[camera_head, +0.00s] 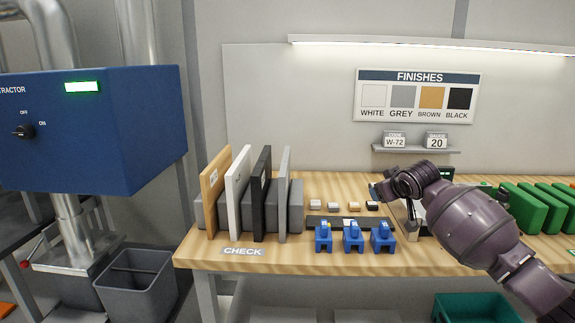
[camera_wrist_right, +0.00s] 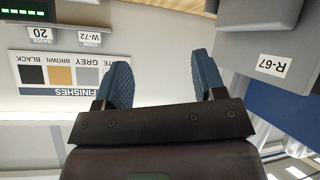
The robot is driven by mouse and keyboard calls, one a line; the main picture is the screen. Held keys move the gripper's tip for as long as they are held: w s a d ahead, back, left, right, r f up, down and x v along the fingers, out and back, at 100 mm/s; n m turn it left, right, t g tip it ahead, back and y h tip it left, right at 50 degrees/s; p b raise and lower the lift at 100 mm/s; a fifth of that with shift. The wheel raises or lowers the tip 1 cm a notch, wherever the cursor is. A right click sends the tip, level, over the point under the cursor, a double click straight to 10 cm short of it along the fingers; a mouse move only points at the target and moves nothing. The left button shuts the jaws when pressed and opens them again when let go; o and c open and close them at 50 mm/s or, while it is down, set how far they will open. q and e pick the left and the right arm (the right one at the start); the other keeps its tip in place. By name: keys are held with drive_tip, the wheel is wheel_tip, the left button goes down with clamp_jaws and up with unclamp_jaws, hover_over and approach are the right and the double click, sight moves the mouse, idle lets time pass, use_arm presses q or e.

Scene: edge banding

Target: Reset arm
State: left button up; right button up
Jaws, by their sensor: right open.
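My right arm (camera_head: 480,226) reaches in from the lower right in the head view and bends over the wooden bench (camera_head: 340,263). In the right wrist view my right gripper (camera_wrist_right: 163,82) has its two blue finger pads wide apart with nothing between them. The wrist view is upside down and faces the wall, with the finishes sign (camera_wrist_right: 62,72) at its left. My left gripper is not in view.
Upright panels in brown (camera_head: 214,190), white (camera_head: 237,193), black (camera_head: 262,191) and grey (camera_head: 283,195) stand on the bench's left. Several blue clamp-like blocks (camera_head: 353,238) sit near the front edge. Green blocks (camera_head: 527,209) stand at the right. A blue extractor (camera_head: 100,125) is far left.

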drive_tip(key=s+a+f+n+t+y, duration=0.1)
drive_tip(key=s+a+f+t+y, duration=0.15)
drive_tip(key=s+f, duration=0.45)
drive_tip(key=s+a+f+n+t+y, duration=0.1)
drive_tip(key=s+a+f, duration=0.3)
drive_tip(key=s+f, duration=0.35)
drive_tip(key=s+d+f+m+g+h, duration=0.1)
drive_tip(key=s+d+f+m, duration=0.1)
drive_tip(key=s+f, duration=0.5)
drive_tip(key=s+d+f+m+g+h, duration=0.1)
drive_tip(key=s+f, duration=0.6)
drive_tip(key=s, duration=1)
drive_tip(key=s+d+f+m+g+h, duration=0.2)
drive_tip(key=s+f, duration=0.5)
drive_tip(key=s, duration=0.5)
drive_tip(key=shift+s+d+f+m+h, duration=0.15)
drive_tip(key=shift+s+d+m+h, duration=0.3)
drive_tip(key=shift+d, duration=0.8)
